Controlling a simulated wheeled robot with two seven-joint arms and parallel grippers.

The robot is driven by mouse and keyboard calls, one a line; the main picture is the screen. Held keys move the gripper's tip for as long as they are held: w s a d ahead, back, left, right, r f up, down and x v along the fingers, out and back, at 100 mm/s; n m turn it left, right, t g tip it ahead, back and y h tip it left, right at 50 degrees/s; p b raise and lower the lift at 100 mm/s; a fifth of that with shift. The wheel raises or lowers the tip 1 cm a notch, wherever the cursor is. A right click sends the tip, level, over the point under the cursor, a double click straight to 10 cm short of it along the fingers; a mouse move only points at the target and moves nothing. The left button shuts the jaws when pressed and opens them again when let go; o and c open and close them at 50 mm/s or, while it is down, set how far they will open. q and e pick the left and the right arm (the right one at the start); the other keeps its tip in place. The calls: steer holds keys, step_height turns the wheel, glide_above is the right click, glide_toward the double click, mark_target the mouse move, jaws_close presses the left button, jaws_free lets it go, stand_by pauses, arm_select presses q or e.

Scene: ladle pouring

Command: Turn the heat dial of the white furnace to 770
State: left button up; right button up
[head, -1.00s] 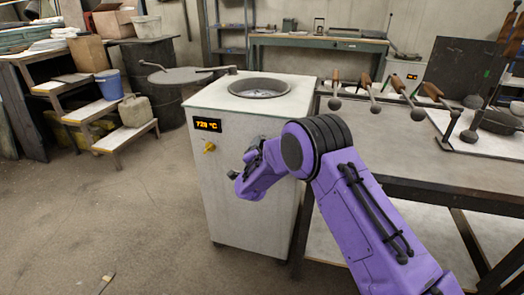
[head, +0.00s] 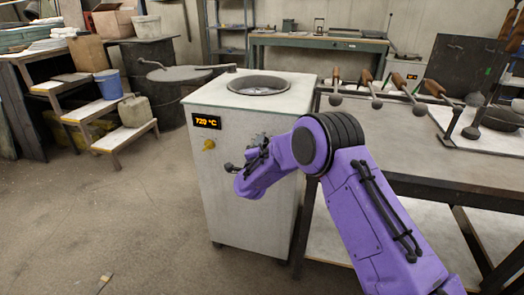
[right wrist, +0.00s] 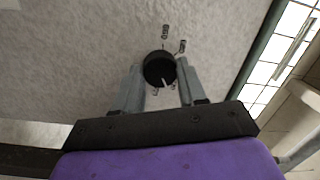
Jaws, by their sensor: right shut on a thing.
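The white furnace (head: 248,195) stands in the middle of the head view, with a round opening in its top. Its orange display (head: 207,122) reads about 720 °C; the last digit is small. A yellow knob (head: 208,146) sits below the display. In the right wrist view a round black dial (right wrist: 158,66) with a white pointer mark sits on the pale furnace face, with several small marks around it. My right gripper (right wrist: 160,84) has its two grey fingers shut on this dial, one on each side. In the head view my right gripper (head: 257,142) hides the dial. My left gripper is out of view.
A metal table (head: 400,150) with several wooden-handled ladles (head: 368,80) stands close on the furnace's right. A stepped wooden stand (head: 110,115) with a blue bucket (head: 109,84) is at left.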

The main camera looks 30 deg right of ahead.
steer(key=shift+f+m+h+b, duration=0.15)
steer(key=shift+m+h+b, duration=0.15)
steer(key=shift+m+b, duration=2.4)
steer(key=shift+m+p, duration=0.5)
steer(key=shift+m, duration=0.1)
steer(key=o, duration=1.1)
steer(key=shift+a, duration=0.1)
steer(key=shift+c, duration=0.2)
steer(key=v, duration=1)
steer(key=shift+a, duration=0.2)
steer(key=shift+s, duration=0.1)
